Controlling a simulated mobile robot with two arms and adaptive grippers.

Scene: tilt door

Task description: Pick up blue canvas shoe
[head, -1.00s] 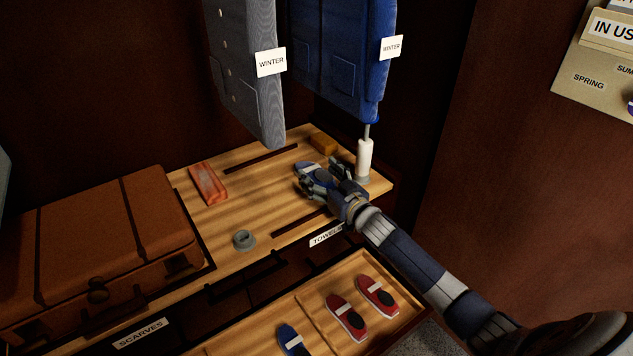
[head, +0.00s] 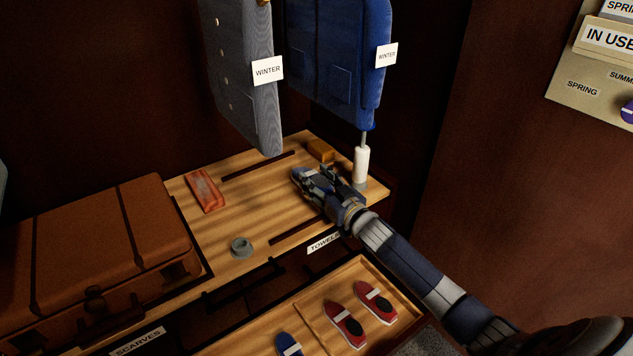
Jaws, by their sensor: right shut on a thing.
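The blue canvas shoe (head: 301,174) with a white band is on or just above the wooden shelf top, near its right end. My right gripper (head: 318,179) is shut on it, and the fingers and wrist hide much of the shoe. I cannot tell whether the shoe touches the wood. Another blue shoe (head: 288,344) with a white band lies in the open drawer at the bottom, partly cut off by the frame. My left gripper is not in view.
A white roller (head: 361,165) stands close to the right of my gripper. An orange-brown block (head: 320,150), a red packet (head: 206,190) and a grey ring (head: 241,247) lie on the shelf. A brown suitcase (head: 95,250) is at left. Hanging coats (head: 335,60) are above; red shoes (head: 345,325) lie in the drawer.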

